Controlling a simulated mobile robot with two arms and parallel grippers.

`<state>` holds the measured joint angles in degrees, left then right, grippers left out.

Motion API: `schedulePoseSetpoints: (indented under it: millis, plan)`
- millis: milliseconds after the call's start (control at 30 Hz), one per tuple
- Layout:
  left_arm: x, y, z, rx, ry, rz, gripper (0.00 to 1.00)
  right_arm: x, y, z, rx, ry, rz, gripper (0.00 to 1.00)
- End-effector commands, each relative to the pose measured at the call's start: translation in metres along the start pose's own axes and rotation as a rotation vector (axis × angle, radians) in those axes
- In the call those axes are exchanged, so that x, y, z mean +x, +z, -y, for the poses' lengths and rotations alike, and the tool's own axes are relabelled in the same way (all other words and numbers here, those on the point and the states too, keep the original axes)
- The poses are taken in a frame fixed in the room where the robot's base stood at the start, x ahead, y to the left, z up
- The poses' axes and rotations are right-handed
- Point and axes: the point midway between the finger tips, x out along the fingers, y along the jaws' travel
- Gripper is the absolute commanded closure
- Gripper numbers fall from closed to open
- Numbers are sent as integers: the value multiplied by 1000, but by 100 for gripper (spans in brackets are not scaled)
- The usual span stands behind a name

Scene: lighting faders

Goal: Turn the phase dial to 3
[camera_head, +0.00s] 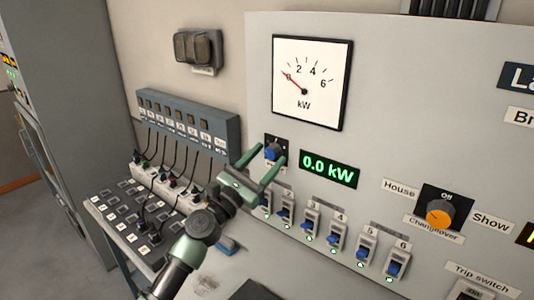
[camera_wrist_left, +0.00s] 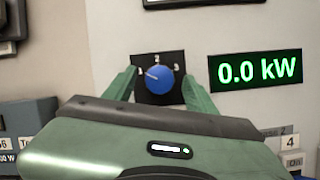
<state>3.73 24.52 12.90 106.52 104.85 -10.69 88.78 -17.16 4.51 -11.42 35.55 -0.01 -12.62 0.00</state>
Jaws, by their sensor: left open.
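The phase dial is a blue knob (camera_head: 272,152) on a small black plate, left of the green 0.0 kW display on the grey panel. In the left wrist view the blue knob (camera_wrist_left: 159,79) shows a white pointer line toward its upper left, near the left mark; numerals around it are small, with 2 at the top and 3 at the right. My left gripper (camera_head: 262,162) is open, with one green finger on each side of the dial. In the left wrist view the fingers (camera_wrist_left: 160,88) flank the knob; contact cannot be told. My right gripper is not in view.
The display (camera_head: 330,169) is right of the dial and a kW meter (camera_head: 310,83) is above. A row of blue switches (camera_head: 311,222) runs below. An orange changeover knob (camera_head: 439,214) is at right. A patch unit with cables (camera_head: 188,121) stands at left.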

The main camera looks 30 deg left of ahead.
Motion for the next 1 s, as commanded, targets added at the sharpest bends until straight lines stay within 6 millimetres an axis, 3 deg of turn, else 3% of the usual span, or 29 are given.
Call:
schedulePoseSetpoints:
  millis: [300,500,1000]
  plan:
    - [4,0,1,2,-1,0,44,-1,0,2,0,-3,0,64]
    - [4,0,0,2,-1,0,100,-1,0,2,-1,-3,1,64]
    - [2,-3,0,116,-45,9,100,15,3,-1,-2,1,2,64]
